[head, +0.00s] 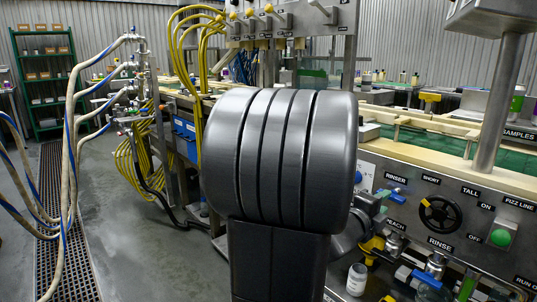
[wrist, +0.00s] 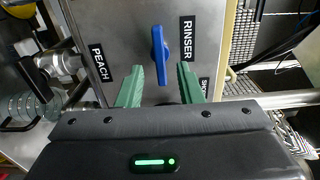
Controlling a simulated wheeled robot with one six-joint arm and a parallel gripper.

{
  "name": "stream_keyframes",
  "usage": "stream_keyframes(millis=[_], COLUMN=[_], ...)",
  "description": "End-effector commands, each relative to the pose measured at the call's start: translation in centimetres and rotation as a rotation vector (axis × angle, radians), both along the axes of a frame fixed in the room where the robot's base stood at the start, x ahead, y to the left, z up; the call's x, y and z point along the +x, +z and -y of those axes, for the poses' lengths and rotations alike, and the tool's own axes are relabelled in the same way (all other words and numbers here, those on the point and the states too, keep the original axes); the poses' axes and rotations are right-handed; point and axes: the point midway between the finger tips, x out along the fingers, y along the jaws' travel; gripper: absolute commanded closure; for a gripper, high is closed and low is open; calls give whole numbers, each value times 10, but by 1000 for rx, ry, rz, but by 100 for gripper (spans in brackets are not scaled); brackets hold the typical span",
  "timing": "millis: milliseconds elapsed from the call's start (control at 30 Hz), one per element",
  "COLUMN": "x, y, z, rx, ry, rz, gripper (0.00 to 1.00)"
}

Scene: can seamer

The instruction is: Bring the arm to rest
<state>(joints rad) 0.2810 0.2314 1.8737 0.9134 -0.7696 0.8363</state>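My gripper (wrist: 160,78) shows in the wrist view with its two green fingers apart and nothing between the tips. A blue valve handle (wrist: 159,54) stands on the grey panel beyond the fingertips, roughly centred in front of the gap. It points along the view's vertical, between the PEACH label (wrist: 97,62) and the RINSER label (wrist: 187,38). The fingers look clear of the handle, though the exact distance is hard to judge. In the head view my own dark arm fills the middle and hides the gripper.
The machine's control panel (head: 465,215) has a black wheel (head: 440,215) and a green button (head: 501,237). A white container (head: 357,279) stands low beside the arm. Hoses (head: 70,160) hang at left above a floor grating (head: 60,235). Grey floor (head: 135,250) left of the arm is open.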

Motion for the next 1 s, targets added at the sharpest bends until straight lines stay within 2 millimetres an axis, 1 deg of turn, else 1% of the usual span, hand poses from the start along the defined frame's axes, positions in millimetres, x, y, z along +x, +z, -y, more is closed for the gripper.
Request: stream_keyframes(millis=[33,300,567,600,767,1000], x=[-6,-41,-67,-62,-46,-15], y=[2,2,1,-1,-3,-3], z=[-9,-50,-78,-71,-52,-16], rx=[1,1,1,1,2,1], ry=[4,5,4,-3,-5,-4], rz=[0,0,1,-1,-1,-1], gripper=[67,67,67,67,67,67])
